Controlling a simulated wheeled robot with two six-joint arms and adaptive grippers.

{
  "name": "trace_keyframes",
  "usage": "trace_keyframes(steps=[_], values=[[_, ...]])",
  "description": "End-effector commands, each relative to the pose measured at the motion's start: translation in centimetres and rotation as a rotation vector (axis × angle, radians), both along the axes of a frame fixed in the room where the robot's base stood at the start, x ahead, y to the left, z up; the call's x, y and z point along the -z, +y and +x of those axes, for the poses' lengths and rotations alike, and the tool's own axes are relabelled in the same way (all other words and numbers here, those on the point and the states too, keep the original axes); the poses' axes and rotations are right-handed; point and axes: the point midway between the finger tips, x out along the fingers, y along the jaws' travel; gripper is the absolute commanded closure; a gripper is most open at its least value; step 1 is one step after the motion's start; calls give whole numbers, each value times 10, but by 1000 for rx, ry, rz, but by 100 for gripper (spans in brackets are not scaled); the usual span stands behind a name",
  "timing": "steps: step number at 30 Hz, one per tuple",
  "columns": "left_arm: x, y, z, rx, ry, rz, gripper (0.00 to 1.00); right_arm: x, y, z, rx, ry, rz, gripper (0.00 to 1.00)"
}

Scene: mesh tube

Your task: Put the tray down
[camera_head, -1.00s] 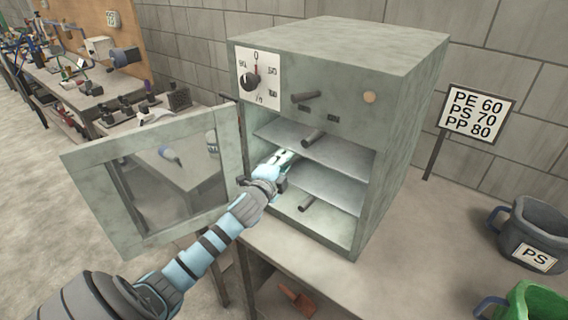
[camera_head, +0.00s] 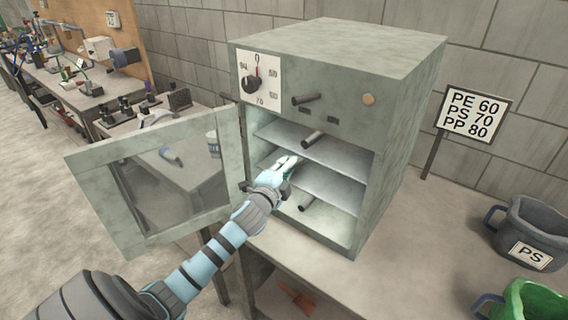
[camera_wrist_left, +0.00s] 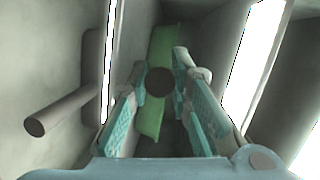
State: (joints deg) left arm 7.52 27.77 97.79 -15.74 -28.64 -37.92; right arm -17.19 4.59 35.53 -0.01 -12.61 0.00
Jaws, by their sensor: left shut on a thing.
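My left gripper (camera_head: 288,163) reaches into the open grey oven (camera_head: 400,120), at the front of its middle level. In the left wrist view, its teal-padded fingers (camera_wrist_left: 160,100) are closed around the dark round end of a handle (camera_wrist_left: 160,82). A green strip (camera_wrist_left: 159,45) shows behind that handle; I take it to be part of the tray. Most of the tray is hidden by the gripper and the shelves. I cannot tell whether the tray touches a shelf. My right gripper is out of view.
The glass oven door (camera_head: 165,180) stands open left of my arm. Dark rods stick out above (camera_head: 314,138) and below (camera_head: 307,201) the gripper. A PS mug (camera_head: 535,235) and green mug (camera_head: 530,305) stand at right. The table (camera_head: 400,260) before the oven is clear.

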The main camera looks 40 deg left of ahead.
Motion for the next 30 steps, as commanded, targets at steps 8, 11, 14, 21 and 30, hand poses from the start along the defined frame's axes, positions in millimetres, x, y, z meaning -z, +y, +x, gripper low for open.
trace_keyframes(steps=[8, 11, 14, 21, 30], values=[[0, -3, 0, 1, 1, 1, 100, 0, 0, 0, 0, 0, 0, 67], [0, -3, 0, 1, 1, 1, 65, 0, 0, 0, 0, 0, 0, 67], [1, -3, 0, 1, 1, 0, 58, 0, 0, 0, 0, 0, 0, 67], [2, -3, 0, 1, 4, -2, 58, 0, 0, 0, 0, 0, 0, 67], [2, -6, -14, 1, 7, -2, 58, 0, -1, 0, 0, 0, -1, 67]])
